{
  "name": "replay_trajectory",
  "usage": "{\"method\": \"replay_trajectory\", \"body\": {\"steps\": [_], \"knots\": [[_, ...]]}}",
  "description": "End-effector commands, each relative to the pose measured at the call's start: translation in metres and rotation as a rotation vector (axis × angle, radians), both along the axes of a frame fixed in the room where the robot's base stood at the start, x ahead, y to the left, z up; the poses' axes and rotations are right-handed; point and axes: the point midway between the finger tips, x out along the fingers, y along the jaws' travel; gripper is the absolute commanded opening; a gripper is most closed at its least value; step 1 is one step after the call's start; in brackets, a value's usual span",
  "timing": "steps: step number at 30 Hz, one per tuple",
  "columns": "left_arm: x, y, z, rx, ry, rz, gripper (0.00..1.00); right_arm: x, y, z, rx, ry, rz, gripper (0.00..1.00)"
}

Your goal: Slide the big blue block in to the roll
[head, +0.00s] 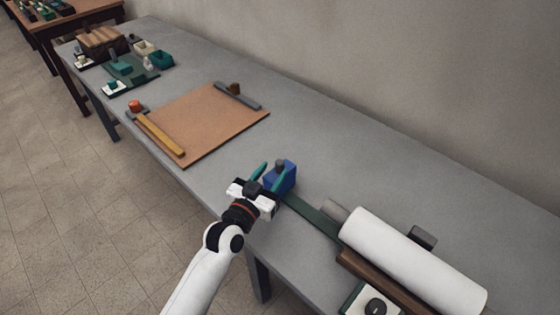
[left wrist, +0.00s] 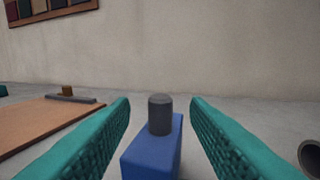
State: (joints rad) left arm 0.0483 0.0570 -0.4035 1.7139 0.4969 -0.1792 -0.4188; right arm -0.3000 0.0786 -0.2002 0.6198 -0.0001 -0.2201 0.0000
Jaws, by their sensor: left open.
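The big blue block (head: 281,179) sits on the grey table at the left end of a dark green strip (head: 312,217). A dark grey knob (left wrist: 160,114) stands upright on its top. The white roll (head: 412,259) lies at the right, past the other end of the strip. My left gripper (head: 268,172) is open at the block. In the left wrist view the blue block (left wrist: 152,150) and its knob show between the two teal fingers, with gaps on both sides. My right gripper is in neither view.
A brown board (head: 205,120) with a yellow bar (head: 163,136) lies left of the block. A wooden rail (head: 380,281) and a white box with a dark knob (head: 372,302) are in front of the roll. A wall runs behind the table. The table behind the block is clear.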

Motion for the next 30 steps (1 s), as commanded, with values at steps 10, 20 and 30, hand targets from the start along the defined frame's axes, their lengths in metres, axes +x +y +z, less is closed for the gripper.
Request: {"method": "replay_trajectory", "body": {"steps": [10, 20, 30], "knots": [[0.04, -0.021, 0.0, 0.0, 0.001, 0.0, 0.42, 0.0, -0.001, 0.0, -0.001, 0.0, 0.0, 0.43], [0.043, -0.023, -0.001, 0.0, 0.002, 0.0, 0.42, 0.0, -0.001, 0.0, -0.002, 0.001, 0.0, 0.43], [0.043, -0.023, -0.001, 0.001, 0.002, 0.0, 0.0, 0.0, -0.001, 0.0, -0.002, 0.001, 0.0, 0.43]]}}
